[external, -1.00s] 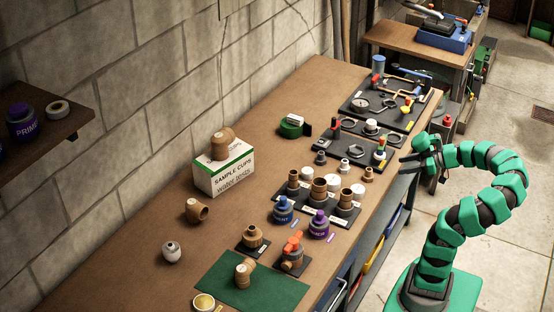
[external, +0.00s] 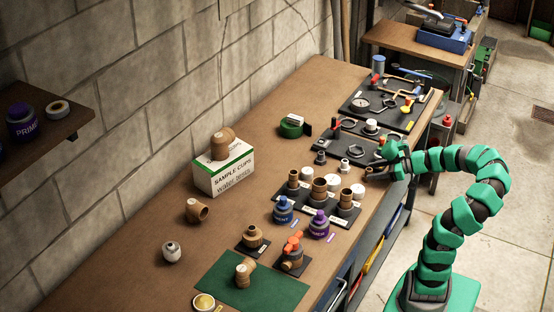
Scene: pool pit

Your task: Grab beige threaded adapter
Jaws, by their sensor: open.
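Several tan or beige fittings are on the bench, and I cannot make out threads clearly enough to tell which is the threaded adapter. One small tan fitting (external: 367,172) is at the bench's right edge, partly covered by my gripper (external: 373,169). My gripper is open, with its fingers pointing left at that fitting; whether they touch it is unclear. Another tan fitting (external: 252,237) stands on a small black pad.
A white sample cups box (external: 224,170) carries a tan elbow (external: 221,146). A black rack (external: 337,219) of tan and white fittings, with blue (external: 283,210) and purple (external: 319,224) cans in front, stands near my gripper. The bench's left middle is mostly clear.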

